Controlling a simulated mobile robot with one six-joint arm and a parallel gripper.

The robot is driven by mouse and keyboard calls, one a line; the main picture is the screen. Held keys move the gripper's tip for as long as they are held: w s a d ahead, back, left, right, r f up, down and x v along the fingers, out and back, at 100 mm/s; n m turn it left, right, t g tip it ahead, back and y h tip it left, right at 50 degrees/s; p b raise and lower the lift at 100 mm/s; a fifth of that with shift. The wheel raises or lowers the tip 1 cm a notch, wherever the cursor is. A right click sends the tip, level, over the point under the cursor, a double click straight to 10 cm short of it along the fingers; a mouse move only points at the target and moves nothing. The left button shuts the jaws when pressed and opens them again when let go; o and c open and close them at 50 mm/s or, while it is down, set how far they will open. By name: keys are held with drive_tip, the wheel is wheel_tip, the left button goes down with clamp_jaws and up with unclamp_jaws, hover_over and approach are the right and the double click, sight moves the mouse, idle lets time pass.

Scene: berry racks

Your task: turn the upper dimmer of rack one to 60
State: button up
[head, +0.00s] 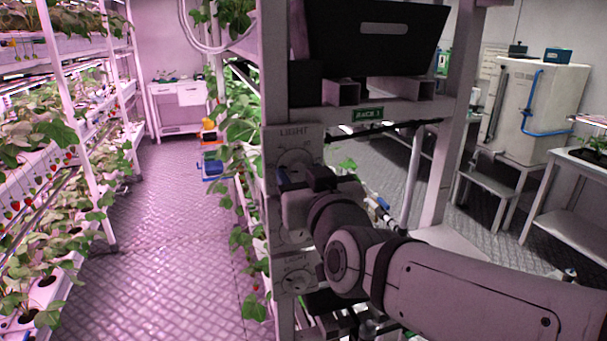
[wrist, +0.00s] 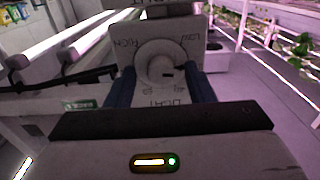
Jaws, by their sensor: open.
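The upper dimmer is a pale plate marked LIGHT with a round dial (head: 296,158) on the post of rack one, whose green sign (head: 367,114) is above right. In the head view my gripper (head: 292,180) is right in front of it and hides the dial's lower part. In the wrist view the dial (wrist: 160,62) appears upside down, with a small dark mark on its knob. My open gripper (wrist: 163,84) has one blue finger on each side of the dial's lower part. No contact shows, and the dial's reading is too small to tell.
A lower LIGHT dimmer (head: 296,281) is on the same post, below my wrist. A dark box (head: 375,40) sits above the sign. Plants crowd the post's left side. The aisle floor (head: 170,220) at left is clear; plant racks line its far side.

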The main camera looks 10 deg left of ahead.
drive_tip(key=shift+w+a, duration=0.15)
drive_tip(key=shift+w, duration=0.1)
drive_tip(key=shift+c, duration=0.4)
drive_tip(key=c, duration=0.9)
